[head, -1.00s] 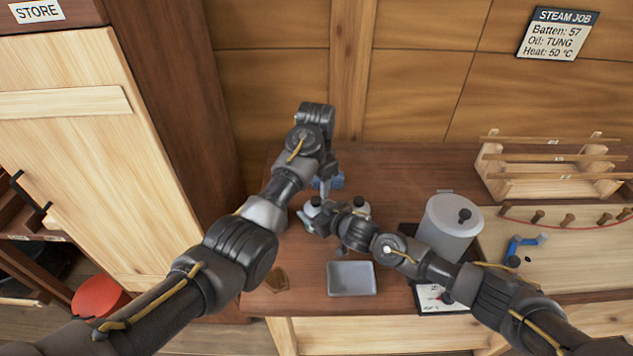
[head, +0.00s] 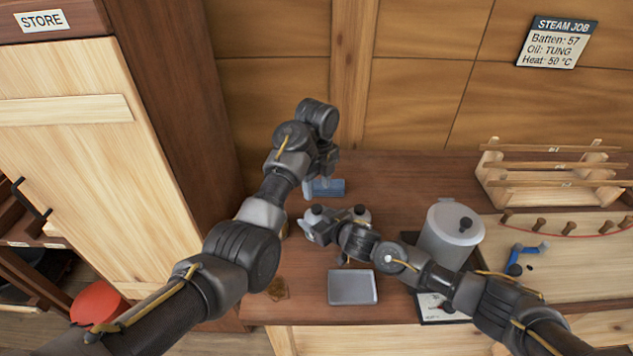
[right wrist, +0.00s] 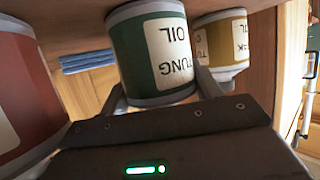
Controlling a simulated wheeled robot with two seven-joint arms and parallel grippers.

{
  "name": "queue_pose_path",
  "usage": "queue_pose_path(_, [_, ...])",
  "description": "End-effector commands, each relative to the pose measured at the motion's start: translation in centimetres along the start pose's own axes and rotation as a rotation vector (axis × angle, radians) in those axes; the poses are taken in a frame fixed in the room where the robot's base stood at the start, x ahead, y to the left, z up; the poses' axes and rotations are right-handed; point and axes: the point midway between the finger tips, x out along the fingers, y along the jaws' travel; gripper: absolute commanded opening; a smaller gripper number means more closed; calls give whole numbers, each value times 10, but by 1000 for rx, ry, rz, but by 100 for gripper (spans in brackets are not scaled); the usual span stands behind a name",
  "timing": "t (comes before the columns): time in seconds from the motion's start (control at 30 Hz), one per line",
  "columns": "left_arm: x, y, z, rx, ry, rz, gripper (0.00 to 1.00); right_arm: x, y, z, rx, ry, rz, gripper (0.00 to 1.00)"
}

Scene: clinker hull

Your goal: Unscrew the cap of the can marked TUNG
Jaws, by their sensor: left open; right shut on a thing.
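My left gripper (head: 308,192) is open, pointing down just behind and above the can. Its fingertips are small and partly hidden.
A red-labelled can (right wrist: 25,90) and a yellow-labelled can (right wrist: 222,42) flank the TUNG can. A blue folded cloth (head: 330,188) lies behind. A grey tray (head: 352,288) is in front, a large grey pot (head: 448,238) to the right. The bench between is mostly clear.

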Motion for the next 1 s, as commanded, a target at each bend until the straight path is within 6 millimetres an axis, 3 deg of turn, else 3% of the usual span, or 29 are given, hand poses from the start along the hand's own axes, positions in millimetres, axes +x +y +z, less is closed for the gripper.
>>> queue_pose_path(0.4, [60,0,0,-4,0,1,48,0,0,0,1,1,-1,0])
queue_pose_path(0.6, [72,0,0,-3,0,0,48,0,0,0,1,1,-1,0])
queue_pose_path(0.87, [72,0,0,-3,0,0,48,0,0,0,1,1,-1,0])
queue_pose_path(1.0, [72,0,0,-3,0,0,30,0,0,0,0,1,-1,0])
